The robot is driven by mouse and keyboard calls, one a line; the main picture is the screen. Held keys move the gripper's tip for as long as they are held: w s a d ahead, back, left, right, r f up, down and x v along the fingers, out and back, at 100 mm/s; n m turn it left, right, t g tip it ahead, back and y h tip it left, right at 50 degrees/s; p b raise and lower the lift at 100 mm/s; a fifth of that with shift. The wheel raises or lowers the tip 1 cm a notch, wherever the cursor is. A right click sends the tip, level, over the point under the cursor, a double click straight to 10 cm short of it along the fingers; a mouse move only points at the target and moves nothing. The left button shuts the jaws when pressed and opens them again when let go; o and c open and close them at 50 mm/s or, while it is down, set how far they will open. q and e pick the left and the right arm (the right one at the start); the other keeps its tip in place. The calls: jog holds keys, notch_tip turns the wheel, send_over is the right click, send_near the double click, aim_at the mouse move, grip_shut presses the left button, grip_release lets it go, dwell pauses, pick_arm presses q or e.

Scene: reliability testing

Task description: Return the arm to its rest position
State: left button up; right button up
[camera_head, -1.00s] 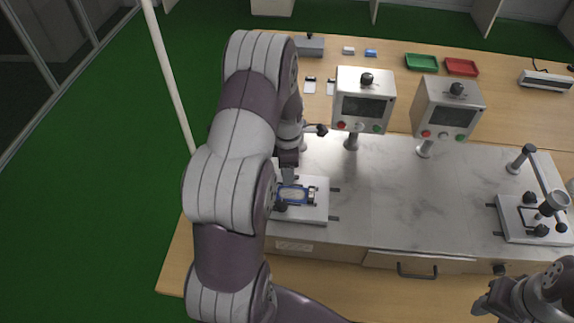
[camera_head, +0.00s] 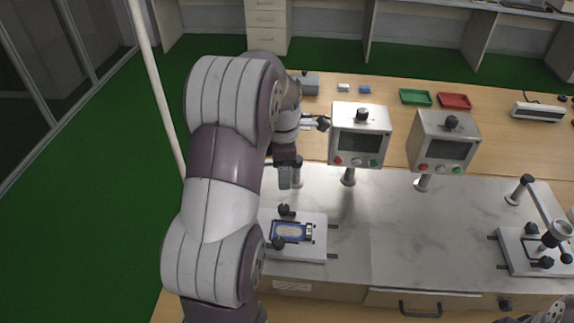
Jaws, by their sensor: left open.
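My left arm comes in from the left, and its gripper (camera_head: 285,180) points down above the metal bench top, behind the left test fixture. The gripper is open, with nothing seen between its fingers. A blue-framed device (camera_head: 292,231) lies flat on the white plate of the left fixture (camera_head: 308,252), with black knobs beside it. The gripper is apart from the device. My right arm shows only as a small dark and grey piece at the bottom right corner, and its fingertips cannot be made out.
Two control boxes (camera_head: 360,142) (camera_head: 442,148) on posts stand close to the left gripper's right. Another fixture (camera_head: 530,250) stands at the right. Green (camera_head: 416,97) and red (camera_head: 454,101) trays lie at the back. A pale pole (camera_head: 155,85) rises at the left. The bench middle is clear.

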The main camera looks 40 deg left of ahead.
pick_arm(q)
jog(key=s+d+f+m, duration=0.1)
jog(key=s+d+m, duration=0.3)
jog(key=m, duration=0.4)
jog(key=s+d+f+m+t, duration=0.1)
jog(key=s+d+m, duration=0.3)
jog(key=d+m, duration=0.3)
jog(key=s+d+f+m, duration=0.1)
jog(key=s+d+m, duration=0.2)
jog(key=m, duration=0.8)
jog(key=d, duration=0.2)
jog(key=shift+s+d, duration=0.3)
jog(key=shift+s, duration=0.1)
jog(key=shift+s, duration=0.1)
